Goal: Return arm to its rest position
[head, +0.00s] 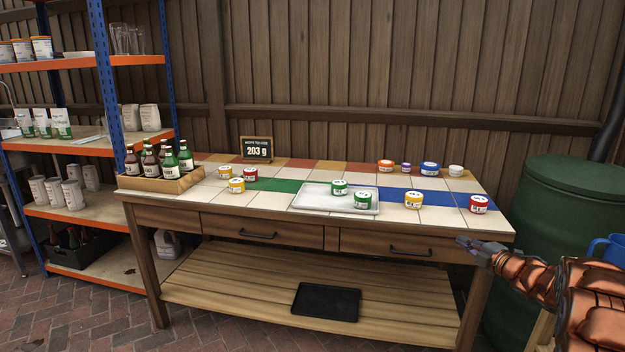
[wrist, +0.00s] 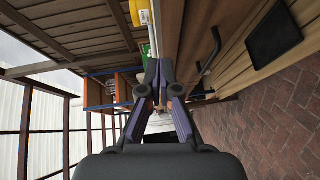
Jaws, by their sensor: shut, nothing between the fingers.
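My gripper (head: 467,242) is at the right in the head view, in front of the table's right front corner. It is shut and empty, and the copper-coloured arm behind it comes in from the right edge. In the wrist view my gripper (wrist: 158,64) points along the table's front side, with its fingertips together. The tiled wooden table (head: 150,187) stands in the middle of the head view. Whether the gripper touches the table edge is hard to tell, but a gap seems to show.
Several lidded jars stand on the table, two on a white tray (head: 308,203). A bottle crate (head: 150,187) sits at its left end. A green barrel (head: 570,200) and a blue mug (head: 612,247) are near my arm. A shelf rack (head: 100,62) stands left.

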